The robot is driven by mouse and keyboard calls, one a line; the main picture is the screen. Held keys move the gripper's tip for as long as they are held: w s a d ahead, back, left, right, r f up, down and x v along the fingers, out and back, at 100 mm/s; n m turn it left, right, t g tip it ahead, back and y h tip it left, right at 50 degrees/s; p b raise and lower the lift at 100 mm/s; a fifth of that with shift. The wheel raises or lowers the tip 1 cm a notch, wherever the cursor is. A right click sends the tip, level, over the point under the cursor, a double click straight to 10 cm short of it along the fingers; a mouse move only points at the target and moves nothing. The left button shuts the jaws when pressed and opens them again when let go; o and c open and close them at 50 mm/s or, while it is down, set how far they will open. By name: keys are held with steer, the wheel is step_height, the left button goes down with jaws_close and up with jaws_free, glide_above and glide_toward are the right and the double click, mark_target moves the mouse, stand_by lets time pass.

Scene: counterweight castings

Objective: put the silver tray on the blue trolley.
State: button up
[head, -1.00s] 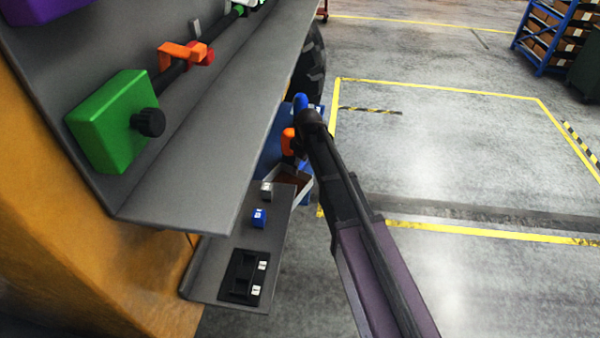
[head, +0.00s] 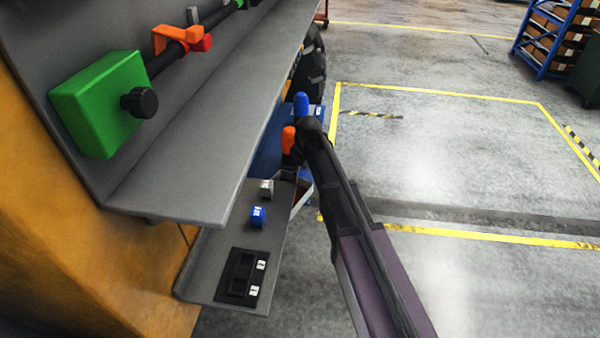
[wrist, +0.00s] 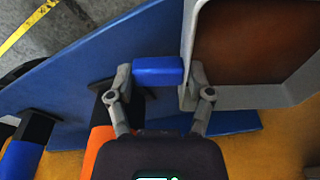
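The silver tray (wrist: 188,45) shows at the upper right of the wrist view, with a brown inside; part of it is outside the picture. In the head view only a pale corner of it (head: 302,193) shows beside my arm. The blue trolley (wrist: 70,70) shows as a flat blue surface behind my fingers, and in the head view it is partly hidden (head: 268,155). My gripper (wrist: 158,85) has its fingers against both ends of a blue block (wrist: 157,70), close beside the tray's wall. Whether the block belongs to the tray I cannot tell.
A grey shelf (head: 190,165) with a green block (head: 97,105) stands left; a lower shelf (head: 215,265) holds small blocks. Open floor with yellow lines (head: 440,92) lies right.

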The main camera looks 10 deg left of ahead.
steer(key=shift+o, duration=1.3)
steer(key=shift+r, duration=0.15)
step_height(320, 180, up, 12)
steer(key=d+p, duration=0.1)
steer(key=p, duration=1.1)
steer(key=shift+s+d, duration=0.3)
steer(key=shift+s, duration=0.15)
steer(key=s+d+m, duration=0.6)
steer(key=s+d, duration=0.3)
steer(key=d, duration=0.3)
steer(key=s+d+m+h, duration=0.1)
steer(key=s+d+m, duration=0.6)
steer(key=s+d, duration=0.3)
steer(key=d, duration=0.3)
steer(key=shift+s+f+g+h, duration=0.25)
steer(key=shift+g+h, duration=0.05)
steer(key=shift+g, duration=0.1)
steer(key=shift+d, duration=0.1)
